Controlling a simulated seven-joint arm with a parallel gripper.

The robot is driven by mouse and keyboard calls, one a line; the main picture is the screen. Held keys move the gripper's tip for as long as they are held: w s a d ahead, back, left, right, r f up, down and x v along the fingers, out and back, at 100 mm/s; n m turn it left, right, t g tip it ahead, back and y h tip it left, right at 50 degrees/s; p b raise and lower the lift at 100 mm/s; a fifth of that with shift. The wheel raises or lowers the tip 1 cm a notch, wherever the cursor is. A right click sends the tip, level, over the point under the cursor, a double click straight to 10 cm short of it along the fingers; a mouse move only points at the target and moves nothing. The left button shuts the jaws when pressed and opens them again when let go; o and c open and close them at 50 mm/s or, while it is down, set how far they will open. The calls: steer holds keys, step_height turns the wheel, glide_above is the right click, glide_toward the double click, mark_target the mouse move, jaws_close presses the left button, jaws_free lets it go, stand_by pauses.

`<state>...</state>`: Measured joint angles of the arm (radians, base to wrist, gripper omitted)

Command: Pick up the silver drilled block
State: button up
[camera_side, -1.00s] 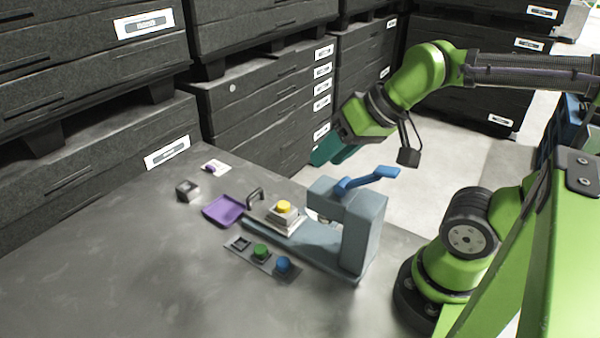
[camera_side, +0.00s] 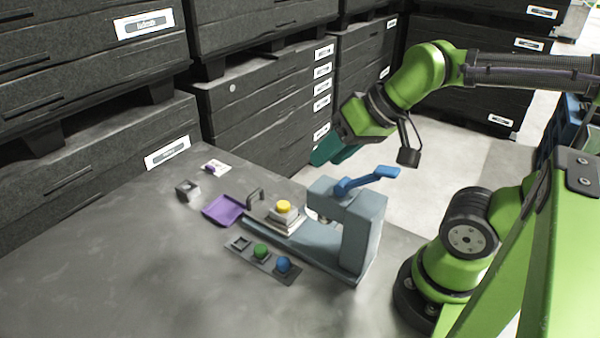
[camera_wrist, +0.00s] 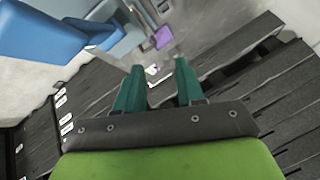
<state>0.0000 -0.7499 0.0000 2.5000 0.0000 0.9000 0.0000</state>
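A small silver-grey block with a dark top (camera_side: 188,191) sits on the table left of the purple tray in the side view. It looks like the silver drilled block, but its hole is too small to make out. My gripper (camera_side: 333,151) is in the air behind the blue-grey press, well away from the block. In the wrist view its two teal fingers (camera_wrist: 158,88) are spread apart with nothing between them.
The blue-grey press (camera_side: 360,228) with a blue lever stands between my arm and the block. A purple tray (camera_side: 224,210), a yellow-topped stack (camera_side: 284,214) and a rack with green and blue pieces (camera_side: 262,262) are nearby. Table space at front left (camera_side: 110,265) is clear.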

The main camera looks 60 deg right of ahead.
steer(key=shift+o, duration=0.2)
steer(key=o, duration=0.8)
steer(key=shift+o, duration=0.2)
steer(key=shift+f, duration=0.1)
steer(key=w+f+m+g, duration=0.3)
steer(key=w+g, duration=0.1)
steer(key=w, duration=0.4)
steer(key=m+g+h, duration=0.2)
steer(key=m+g, duration=0.1)
steer(key=m, duration=0.8)
glide_above(282, 205)
step_height(282, 205, down, 17)
steer(key=shift+r, duration=0.1)
